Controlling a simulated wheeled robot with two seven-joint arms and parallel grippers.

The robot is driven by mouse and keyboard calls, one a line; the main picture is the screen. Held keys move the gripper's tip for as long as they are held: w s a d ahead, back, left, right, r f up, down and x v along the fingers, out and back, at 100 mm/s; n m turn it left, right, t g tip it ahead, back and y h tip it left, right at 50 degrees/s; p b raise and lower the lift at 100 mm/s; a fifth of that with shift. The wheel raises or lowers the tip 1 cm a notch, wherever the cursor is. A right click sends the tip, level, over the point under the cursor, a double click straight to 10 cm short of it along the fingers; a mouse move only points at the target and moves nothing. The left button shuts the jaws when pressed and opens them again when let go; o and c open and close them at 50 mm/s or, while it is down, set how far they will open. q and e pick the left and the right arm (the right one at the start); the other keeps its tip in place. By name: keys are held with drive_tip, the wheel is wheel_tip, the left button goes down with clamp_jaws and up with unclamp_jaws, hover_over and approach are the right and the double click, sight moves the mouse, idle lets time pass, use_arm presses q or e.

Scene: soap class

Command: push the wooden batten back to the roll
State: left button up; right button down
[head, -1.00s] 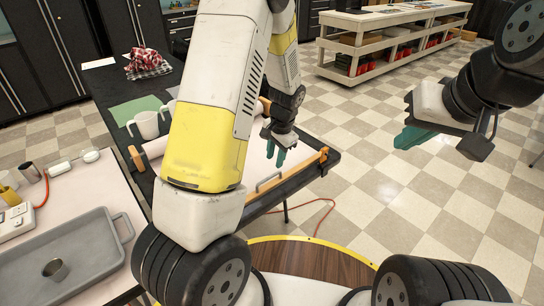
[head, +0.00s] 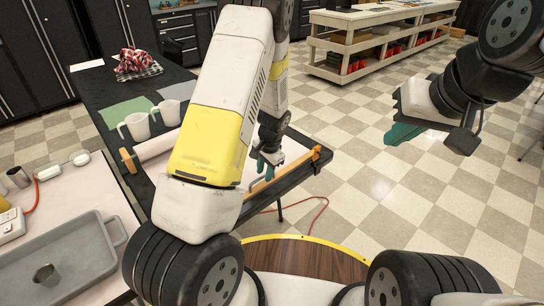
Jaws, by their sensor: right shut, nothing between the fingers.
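The wooden batten (head: 295,168) lies along the right side of the dark table, with a pale metal handle near its left part. Part of it is hidden behind my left arm. The roll (head: 157,146) is pale with a wooden end and lies at the table's left side, partly hidden by the same arm. My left gripper (head: 264,168) points down with teal fingers at the batten's handle; whether it touches or grips it cannot be told. My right gripper (head: 405,133) is shut and empty, in the air over the floor, well right of the table.
Two white mugs (head: 137,125) stand behind the roll, near a green sheet (head: 128,110) and a checked cloth (head: 136,66). A pink side table at the left holds a grey tray (head: 75,232). Open checkered floor lies to the right.

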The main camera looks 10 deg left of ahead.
use_arm(q)
clamp_jaws()
idle(1.2)
